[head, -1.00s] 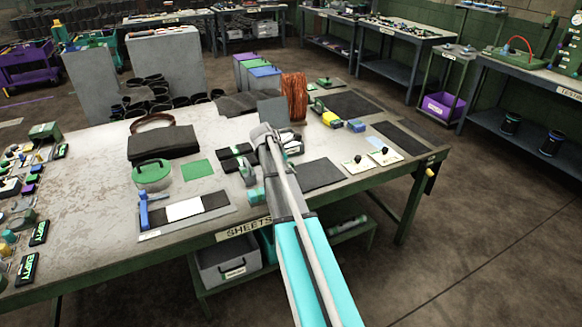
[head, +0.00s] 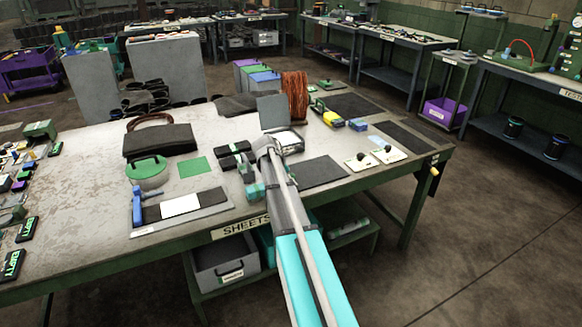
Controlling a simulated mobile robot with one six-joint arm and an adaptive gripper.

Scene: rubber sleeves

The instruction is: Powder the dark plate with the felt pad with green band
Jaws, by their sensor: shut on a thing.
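My gripper (head: 266,148) is over the middle of the bench, seen from behind. My wrist and arm cover its fingers and the thing it is shut on, so I cannot see what that is. A black block with a pale green band (head: 235,158) lies just left of my wrist. Several flat dark sheets lie on the bench: one just right of my arm (head: 318,172), one at the back right (head: 352,104) and one at the right edge (head: 404,137). I cannot tell which is the dark plate. A tray with a white surface (head: 290,141) sits just beyond my gripper.
A grey panel (head: 272,111) and a copper-coloured coil (head: 295,97) stand behind my gripper. A green-lidded round tub (head: 149,171), a dark strip with a white sheet (head: 181,206) and a dark bag (head: 160,141) lie left. Small white cards with black knobs (head: 365,163) lie right.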

